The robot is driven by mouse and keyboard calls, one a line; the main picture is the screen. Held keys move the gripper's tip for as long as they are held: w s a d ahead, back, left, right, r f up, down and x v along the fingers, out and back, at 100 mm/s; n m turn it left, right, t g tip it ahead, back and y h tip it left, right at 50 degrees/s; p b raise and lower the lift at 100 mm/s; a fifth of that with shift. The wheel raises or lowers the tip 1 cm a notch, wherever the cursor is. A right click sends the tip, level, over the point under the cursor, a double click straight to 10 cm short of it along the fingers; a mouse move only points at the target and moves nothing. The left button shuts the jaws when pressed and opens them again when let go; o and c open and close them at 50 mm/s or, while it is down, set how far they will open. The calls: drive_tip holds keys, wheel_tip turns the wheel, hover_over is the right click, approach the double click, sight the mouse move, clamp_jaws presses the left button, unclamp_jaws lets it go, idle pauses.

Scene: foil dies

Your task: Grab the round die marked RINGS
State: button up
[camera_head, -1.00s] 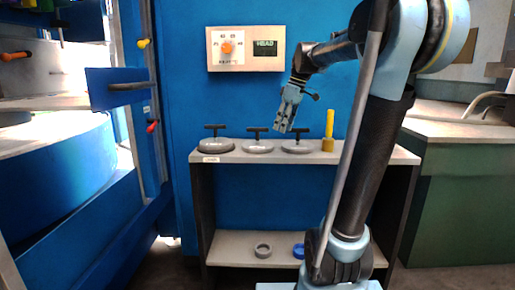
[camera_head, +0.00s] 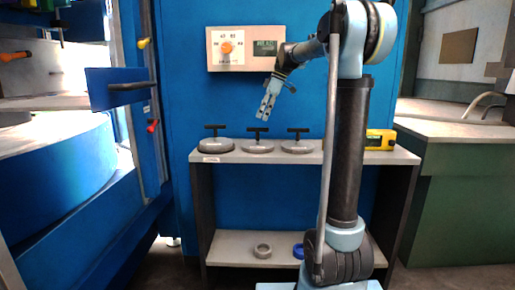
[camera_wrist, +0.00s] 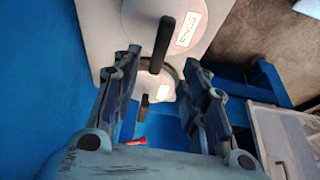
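Three round grey dies with black T-handles stand in a row on the shelf top: left die (camera_head: 216,146), middle die (camera_head: 257,148) and right die (camera_head: 297,148). Their labels are too small to read, so I cannot tell which is marked RINGS. My gripper (camera_head: 264,112) is above the middle die, apart from it, fingers pointing down. In the wrist view my gripper (camera_wrist: 160,62) is open and empty. A die (camera_wrist: 200,12) with a black handle and white label lies beyond the fingertips; a second die's handle (camera_wrist: 144,104) shows between the fingers.
The shelf (camera_head: 208,237) holds a grey ring (camera_head: 262,250) and a blue ring (camera_head: 298,251) below. A yellow device (camera_head: 380,140) lies at its right end. A panel with an orange knob (camera_head: 226,47) is on the blue wall behind. My arm covers part of the shelf top.

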sight(256, 131)
drive_tip(key=x, duration=1.2)
drive_tip(key=shift+w+d+f, duration=0.1)
drive_tip(key=shift+d+f, duration=0.05)
drive_tip(key=shift+d, duration=0.05)
clamp_jaws()
